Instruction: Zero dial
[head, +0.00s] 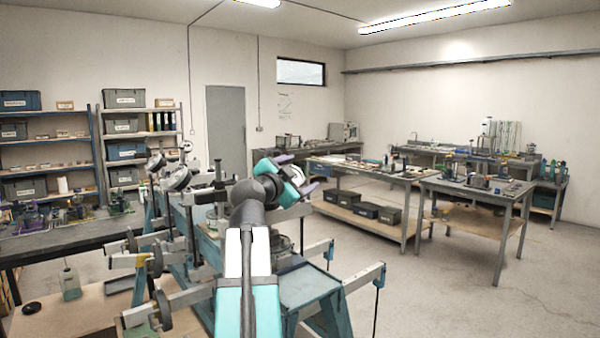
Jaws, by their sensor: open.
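Several lever frames stand in a row on blue legs at the lower middle, with grey lever arms and dark round weights. A round dial (177,179) with a pale face sits on top of the row at left. A second dial (155,163) is just behind it, further left. Both are too small to read. My arm hides part of the frames. I cannot tell which dial the task means.
A dark bench (60,245) stands at left, with shelving (140,128) behind it. Work tables (475,187) with small equipment stand at right. Lever arms (355,277) and thin rods stick out to the right of the frames. The floor (450,290) at lower right is clear.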

